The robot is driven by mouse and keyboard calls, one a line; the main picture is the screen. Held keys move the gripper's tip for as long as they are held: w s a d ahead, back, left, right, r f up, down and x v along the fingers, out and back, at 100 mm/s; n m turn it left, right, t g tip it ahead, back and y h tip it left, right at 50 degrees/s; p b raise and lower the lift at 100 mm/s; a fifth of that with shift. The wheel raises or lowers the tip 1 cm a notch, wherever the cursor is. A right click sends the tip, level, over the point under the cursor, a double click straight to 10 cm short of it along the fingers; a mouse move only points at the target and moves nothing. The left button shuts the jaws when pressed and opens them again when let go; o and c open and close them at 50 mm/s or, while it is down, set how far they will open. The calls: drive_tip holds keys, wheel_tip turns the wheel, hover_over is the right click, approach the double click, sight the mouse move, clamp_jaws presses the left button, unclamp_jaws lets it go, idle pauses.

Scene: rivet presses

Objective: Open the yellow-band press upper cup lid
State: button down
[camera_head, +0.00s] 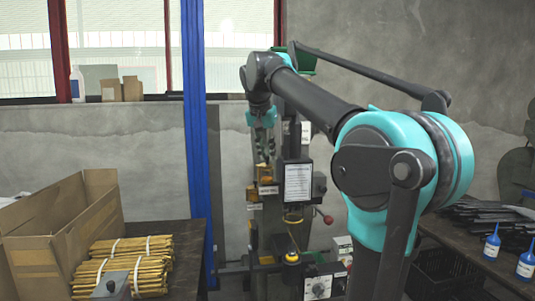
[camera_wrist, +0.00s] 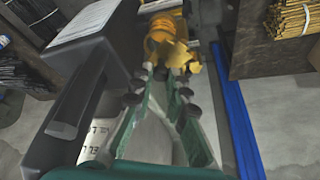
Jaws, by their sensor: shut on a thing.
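The press (camera_head: 298,183) with a yellow band (camera_head: 292,216) stands against the wall in the middle of the head view, with a white paper on its dark body. Its upper cup (camera_head: 265,173) is a small orange-yellow part to the left of the body. My gripper (camera_head: 264,159) reaches down onto this cup from above. In the wrist view, the fingertips of my gripper (camera_wrist: 173,74) are close together on the yellow cup lid (camera_wrist: 176,54). The lid looks tilted up beside the orange cup (camera_wrist: 160,27). The fingertips hide part of the lid.
A blue post (camera_head: 194,150) stands left of the press. A cardboard box (camera_head: 62,235) and yellow rod bundles (camera_head: 122,264) lie on the left table. Blue bottles (camera_head: 491,244) stand on the right table. The press body (camera_wrist: 98,38) is close left of my gripper.

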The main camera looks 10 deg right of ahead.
sight(268, 169)
drive_tip(key=n, duration=0.2)
drive_tip(key=n+y, duration=0.1)
drive_tip(key=w+n+y, duration=0.1)
drive_tip(key=n, duration=0.1)
drive_tip(key=shift+w+a+n+t, duration=0.1)
drive_tip(key=shift+a+n+t, duration=0.2)
drive_tip(key=shift+a, duration=0.1)
drive_tip(key=n, duration=0.1)
drive_tip(key=n+y, duration=0.1)
drive_tip(key=n, duration=0.1)
drive_tip(key=a+n+y, duration=0.1)
drive_tip(key=n, duration=0.1)
drive_tip(key=shift+w+a, duration=0.1)
drive_tip(key=shift+w, duration=0.15)
drive_tip(key=shift+n, duration=0.3)
drive_tip(key=shift+g, duration=0.4)
drive_tip(key=c, duration=1.5)
unclamp_jaws()
drive_tip(key=v, duration=1.2)
drive_tip(key=shift+s, duration=0.1)
